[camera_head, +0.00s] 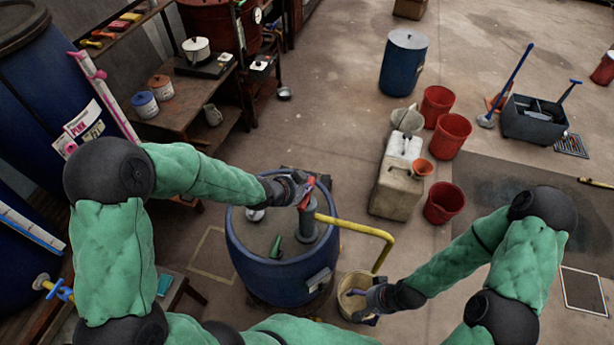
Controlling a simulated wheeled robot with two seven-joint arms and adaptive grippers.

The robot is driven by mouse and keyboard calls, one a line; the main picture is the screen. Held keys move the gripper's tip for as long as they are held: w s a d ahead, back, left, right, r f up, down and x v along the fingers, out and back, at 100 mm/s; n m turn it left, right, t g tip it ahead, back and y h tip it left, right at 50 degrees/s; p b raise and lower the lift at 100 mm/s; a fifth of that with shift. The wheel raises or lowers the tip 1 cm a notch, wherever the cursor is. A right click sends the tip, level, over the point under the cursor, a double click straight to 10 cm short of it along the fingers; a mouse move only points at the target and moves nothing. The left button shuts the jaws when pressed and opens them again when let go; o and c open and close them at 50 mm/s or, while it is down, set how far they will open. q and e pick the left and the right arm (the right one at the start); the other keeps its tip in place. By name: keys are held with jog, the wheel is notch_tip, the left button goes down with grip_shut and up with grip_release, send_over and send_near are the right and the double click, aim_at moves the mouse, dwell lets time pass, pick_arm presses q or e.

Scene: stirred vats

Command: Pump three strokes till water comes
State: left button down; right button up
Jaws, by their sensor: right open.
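A blue drum (262,275) stands in the lower middle of the head view. A grey pump column (307,228) rises from its lid, with a red handle (309,183) at the top. A yellow spout pipe (350,226) runs right from the pump and bends down toward a beige bucket (345,279) on the floor. My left gripper (301,187) is at the red handle; its fingers overlap the handle, and I cannot tell whether they grip it. My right gripper (362,302) is open over the bucket, hiding part of its inside. No water is visible at the spout.
A green object (276,246) lies on the drum lid. A pale jerrycan (396,188), red buckets (452,134) and a blue lidded bin (403,62) stand to the upper right. A wooden bench (178,117) with pots is at upper left. Open floor lies at the top centre.

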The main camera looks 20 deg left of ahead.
pick_arm(q)
jog(key=shift+r+p, duration=2.2)
jog(key=shift+r, duration=1.05)
jog(key=shift+r, duration=0.15)
notch_tip(320, 180, up, 6)
jog(key=p, duration=0.4)
jog(key=shift+p, duration=0.3)
jog(key=shift+w, duration=0.1)
